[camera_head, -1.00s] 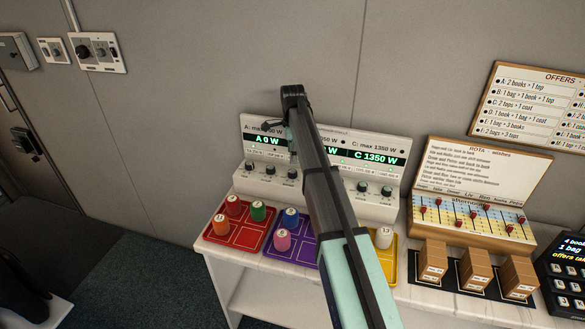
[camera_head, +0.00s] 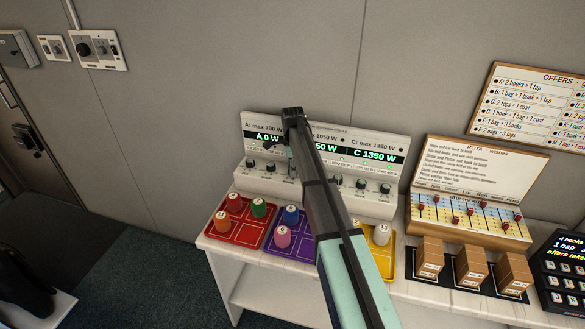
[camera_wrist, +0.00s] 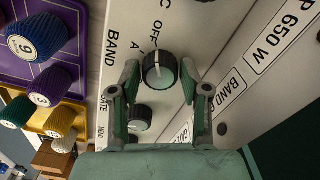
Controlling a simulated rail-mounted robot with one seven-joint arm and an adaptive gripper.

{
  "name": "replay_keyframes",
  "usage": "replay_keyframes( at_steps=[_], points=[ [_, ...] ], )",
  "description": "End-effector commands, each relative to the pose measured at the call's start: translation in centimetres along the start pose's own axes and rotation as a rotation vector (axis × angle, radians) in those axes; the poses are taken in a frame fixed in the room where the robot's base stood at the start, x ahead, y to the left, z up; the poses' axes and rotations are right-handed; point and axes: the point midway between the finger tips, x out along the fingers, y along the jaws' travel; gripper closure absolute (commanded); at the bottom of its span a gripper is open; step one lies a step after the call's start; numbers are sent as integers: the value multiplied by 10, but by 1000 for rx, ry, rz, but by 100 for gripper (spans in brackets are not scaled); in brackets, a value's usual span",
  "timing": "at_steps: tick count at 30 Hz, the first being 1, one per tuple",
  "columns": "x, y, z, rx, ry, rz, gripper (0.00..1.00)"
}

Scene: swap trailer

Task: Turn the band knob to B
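My gripper (camera_wrist: 160,80) is open, with one finger on each side of this knob and a small gap visible on both sides. A white mark shows on the knob, on the side toward "OFF"; I cannot tell its exact setting. In the head view the console (camera_head: 398,150) shows green readouts, including "A 0 W" and "C 1350 W". My arm covers its middle part and the knob there.
A second knob (camera_wrist: 140,117) is close below in the wrist view. Red (camera_head: 226,236), purple (camera_head: 303,249) and yellow (camera_head: 384,268) trays with numbered pegs stand before the console. The rota board (camera_head: 480,170) and brown boxes (camera_head: 430,258) are to the right.

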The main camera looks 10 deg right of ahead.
Motion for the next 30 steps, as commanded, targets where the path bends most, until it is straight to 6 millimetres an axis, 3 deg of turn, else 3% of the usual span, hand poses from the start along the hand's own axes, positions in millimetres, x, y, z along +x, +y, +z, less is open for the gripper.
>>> replay_keyframes(
  at_steps=[1, 2, 3, 17, 30],
  points=[
    [0, 0, 0, 0, 0, 0, 83],
    [0, 0, 0, 0, 0, 0, 93],
    [0, 0, 0, 0, 0, 0, 97],
    [1, 0, 0, -67, 0, 2, 97],
    [3, 0, 0, -408, 0, 2, 97]
  ],
)
